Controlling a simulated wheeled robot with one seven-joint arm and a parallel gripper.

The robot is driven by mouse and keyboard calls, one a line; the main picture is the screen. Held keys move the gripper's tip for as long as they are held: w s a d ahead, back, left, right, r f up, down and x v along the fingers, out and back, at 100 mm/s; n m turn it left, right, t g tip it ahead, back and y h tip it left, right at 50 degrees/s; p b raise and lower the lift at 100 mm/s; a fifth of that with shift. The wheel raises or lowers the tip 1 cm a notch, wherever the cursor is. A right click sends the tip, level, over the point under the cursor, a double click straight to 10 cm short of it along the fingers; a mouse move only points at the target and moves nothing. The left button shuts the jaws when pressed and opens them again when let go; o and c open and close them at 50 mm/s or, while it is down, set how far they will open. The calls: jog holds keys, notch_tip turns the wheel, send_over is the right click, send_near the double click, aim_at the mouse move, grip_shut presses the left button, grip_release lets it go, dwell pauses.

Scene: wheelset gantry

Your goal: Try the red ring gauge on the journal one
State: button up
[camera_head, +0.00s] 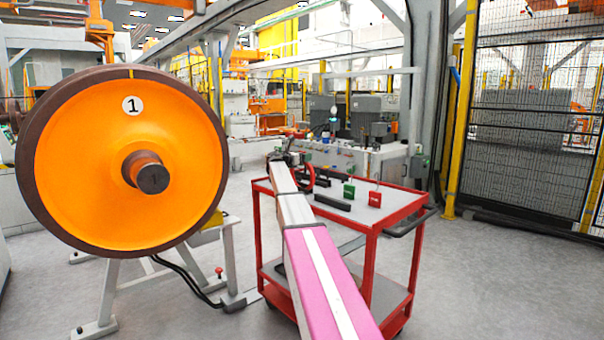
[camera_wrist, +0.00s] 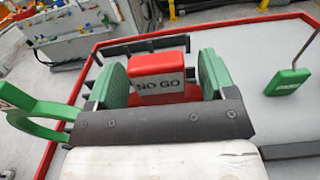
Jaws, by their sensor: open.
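The wheel (camera_head: 85,160), an orange disc with a dark rim and a "1" label, stands at the left in the head view. The dark journal (camera_head: 152,178) sticks out of its hub, with nothing on it. My gripper (camera_wrist: 165,80) is open at the red cart, far from the journal. Its two green-padded fingers stand either side of a red block marked NO GO (camera_wrist: 158,78). A curved red part, apparently the red ring gauge (camera_head: 307,180), shows beside my arm in the head view; my arm hides the rest. I cannot tell whether the pads touch the block.
The red cart (camera_head: 340,228) has a grey top. A green curved gauge (camera_wrist: 38,125) lies left of my gripper. Open floor lies between wheel and cart.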

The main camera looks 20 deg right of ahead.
jog(key=c, duration=1.1)
jog(key=shift+o, duration=0.2)
jog(key=shift+r, duration=4.3)
